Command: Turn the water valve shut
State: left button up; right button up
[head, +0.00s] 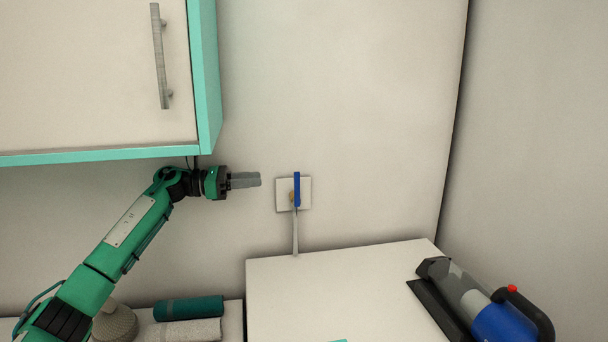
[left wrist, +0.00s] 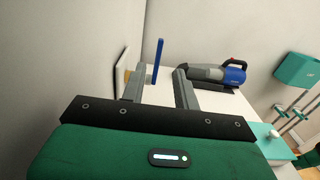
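The water valve has a blue lever handle (head: 297,189) that stands upright in front of a pale square wall plate (head: 282,194). A thin pipe (head: 295,235) runs down from it. In the left wrist view the blue handle (left wrist: 158,60) shows between my finger lines, beyond the tips, with a brassy stem behind it. My left gripper (head: 259,179) is to the left of the valve at about its height, apart from it. In the left wrist view its fingers (left wrist: 159,76) are spread and empty. My right gripper is not in view.
A wall cabinet (head: 90,75) with teal edges hangs above my left arm. A white top (head: 335,285) below the valve bears a blue and grey handheld vacuum (head: 480,300) at right. Rolled towels (head: 188,308) and a grey rounded object (head: 115,322) lie lower left.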

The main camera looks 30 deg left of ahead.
aim_at(297, 176)
pick_arm(q)
jog(key=shift+p+x, duration=2.6)
jog(key=shift+x, duration=3.45)
jog(key=c, duration=0.6)
grip_shut()
